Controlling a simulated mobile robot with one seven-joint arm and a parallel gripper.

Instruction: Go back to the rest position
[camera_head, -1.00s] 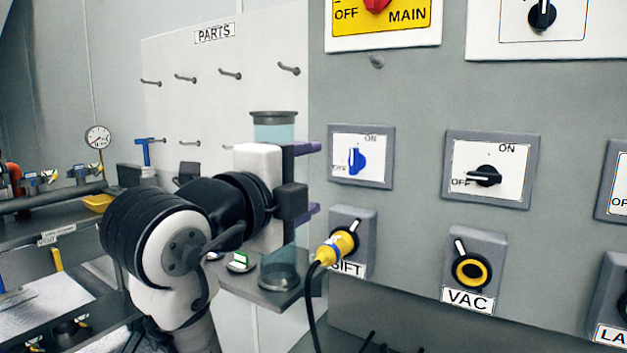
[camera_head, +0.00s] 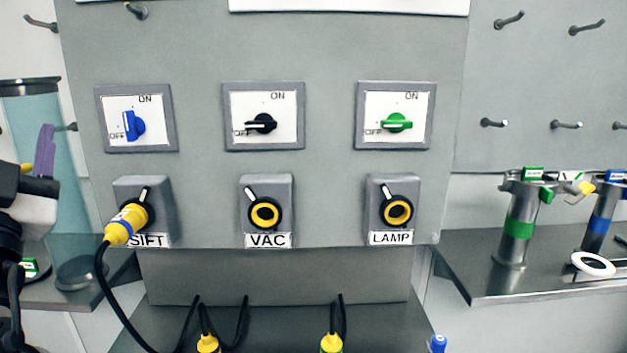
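My gripper (camera_head: 45,150) is at the left edge, partly cut off by the frame. One purple finger shows, pointing up, in front of the clear tube (camera_head: 30,110); the other finger is not visible. I see nothing held at the visible finger. The blue switch (camera_head: 133,125) above the SIFT label has its handle upright. The black switch (camera_head: 262,124) above VAC and the green switch (camera_head: 397,123) above LAMP have handles lying sideways, toward OFF.
A yellow plug (camera_head: 127,223) sits in the SIFT socket, its black cable hanging down. The VAC socket (camera_head: 265,212) and LAMP socket (camera_head: 398,211) are empty. Two yellow plugs (camera_head: 208,343) (camera_head: 331,343) lie below. A shelf (camera_head: 480,283) at right holds metal cylinders (camera_head: 517,220).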

